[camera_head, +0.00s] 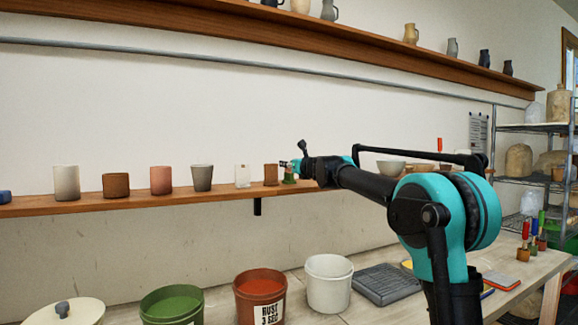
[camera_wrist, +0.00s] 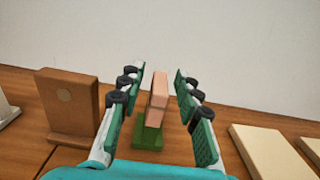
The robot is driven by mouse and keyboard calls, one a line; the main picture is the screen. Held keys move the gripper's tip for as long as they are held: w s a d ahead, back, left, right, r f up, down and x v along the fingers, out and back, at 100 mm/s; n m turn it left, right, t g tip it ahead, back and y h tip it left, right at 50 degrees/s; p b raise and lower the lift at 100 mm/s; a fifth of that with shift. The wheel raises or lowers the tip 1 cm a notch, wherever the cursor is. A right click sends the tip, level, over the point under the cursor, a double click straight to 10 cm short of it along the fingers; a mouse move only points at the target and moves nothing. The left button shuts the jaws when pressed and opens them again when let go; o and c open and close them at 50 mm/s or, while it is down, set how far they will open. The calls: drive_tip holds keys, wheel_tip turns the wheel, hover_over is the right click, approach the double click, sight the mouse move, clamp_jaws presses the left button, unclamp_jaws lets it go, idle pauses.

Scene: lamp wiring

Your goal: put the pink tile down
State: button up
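The pink tile (camera_wrist: 158,92) stands upright on the wooden shelf in the wrist view, its lower part and foot green. My gripper (camera_wrist: 158,80) is open, with one finger on each side of the tile and a visible gap to both. In the head view my gripper (camera_head: 291,166) is at the shelf, beside the brown tile. The tile's green lower part (camera_head: 289,179) shows there under the fingers; its upper part is mostly hidden by them.
A brown tile (camera_wrist: 66,108) stands close on the left, and a cream piece (camera_wrist: 268,150) on the right. Several cups, including a pink one (camera_head: 161,180), line the shelf (camera_head: 130,203) further left. Glaze buckets (camera_head: 259,293) stand on the table below. The wall is close behind.

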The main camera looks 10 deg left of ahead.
drive_tip(key=v, duration=1.2)
drive_tip(key=shift+r, duration=0.1)
